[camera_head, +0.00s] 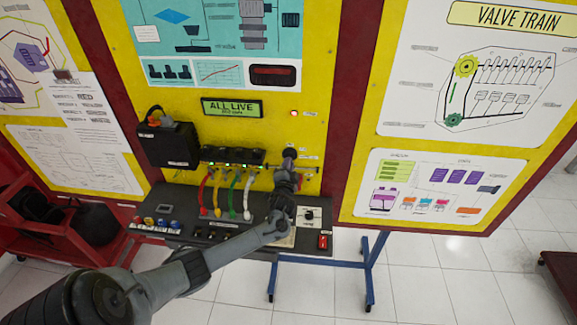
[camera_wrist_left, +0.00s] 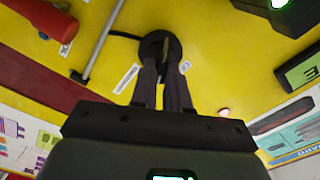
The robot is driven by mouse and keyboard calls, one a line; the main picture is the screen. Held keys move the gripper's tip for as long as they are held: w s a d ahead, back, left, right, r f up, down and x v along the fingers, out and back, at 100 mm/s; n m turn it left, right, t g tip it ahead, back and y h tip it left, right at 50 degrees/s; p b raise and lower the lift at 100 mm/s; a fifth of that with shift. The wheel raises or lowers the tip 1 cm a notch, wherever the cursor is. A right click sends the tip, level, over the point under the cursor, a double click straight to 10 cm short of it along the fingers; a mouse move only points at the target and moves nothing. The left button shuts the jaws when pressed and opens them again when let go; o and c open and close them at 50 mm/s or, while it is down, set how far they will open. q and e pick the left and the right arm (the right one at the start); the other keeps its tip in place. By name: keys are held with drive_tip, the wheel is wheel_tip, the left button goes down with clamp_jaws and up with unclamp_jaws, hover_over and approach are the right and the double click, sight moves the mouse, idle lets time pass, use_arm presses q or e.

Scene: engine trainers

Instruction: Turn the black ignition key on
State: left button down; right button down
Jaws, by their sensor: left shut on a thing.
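The black ignition key (camera_wrist_left: 164,46) sits in a round black switch on the yellow panel, seen at the top middle of the left wrist view. My left gripper (camera_wrist_left: 163,62) is shut on the key, with its two fingers reaching up to the switch. In the head view my left arm comes in from the lower left, and the left gripper (camera_head: 289,156) meets the yellow panel right of the injector row. The arm and gripper hide the key there. I cannot tell the key's exact turn angle. My right gripper is not in view.
A dark console (camera_head: 225,232) with a black knob (camera_head: 309,214) and a red switch (camera_head: 323,241) lies below. Coloured hoses (camera_head: 232,194) stand left of my gripper. A lit "ALL LIVE" display (camera_head: 232,108) is above. A grey rod (camera_wrist_left: 103,40) runs beside the switch.

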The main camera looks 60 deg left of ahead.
use_arm(q)
drive_tip(key=c, duration=1.1)
unclamp_jaws()
drive_tip(key=shift+d, duration=0.1)
drive_tip(key=v, duration=1)
drive_tip(key=shift+s+d, duration=0.2)
drive_tip(key=shift+s, duration=0.1)
